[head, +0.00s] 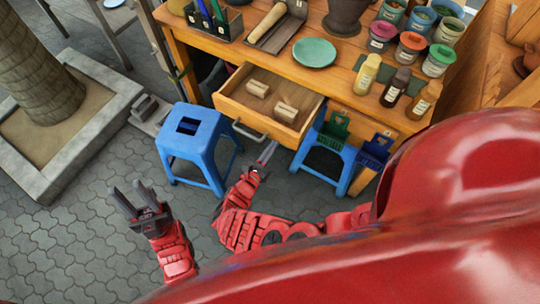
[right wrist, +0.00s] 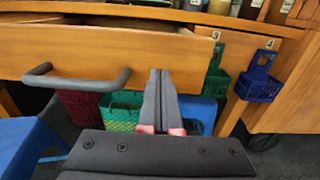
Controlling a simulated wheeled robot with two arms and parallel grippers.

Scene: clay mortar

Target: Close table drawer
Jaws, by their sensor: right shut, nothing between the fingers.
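The wooden table drawer (head: 268,108) is pulled out from the table (head: 344,78) in the head view, with two small light blocks inside. Its grey handle (right wrist: 78,78) is on the drawer front in the right wrist view. My right gripper (head: 268,152) is shut and empty. Its fingertips (right wrist: 160,76) are close to the drawer front, right of the handle; I cannot tell if they touch it. My left gripper (head: 132,200) is open and empty, above the paving at the lower left of the head view.
A blue stool (head: 196,140) stands left of the drawer. Another blue stool (head: 322,160) is under the table, with green (right wrist: 231,60) and blue (right wrist: 258,78) baskets hanging nearby. Jars, bottles and a green plate (head: 314,52) crowd the tabletop. A tree planter is at far left.

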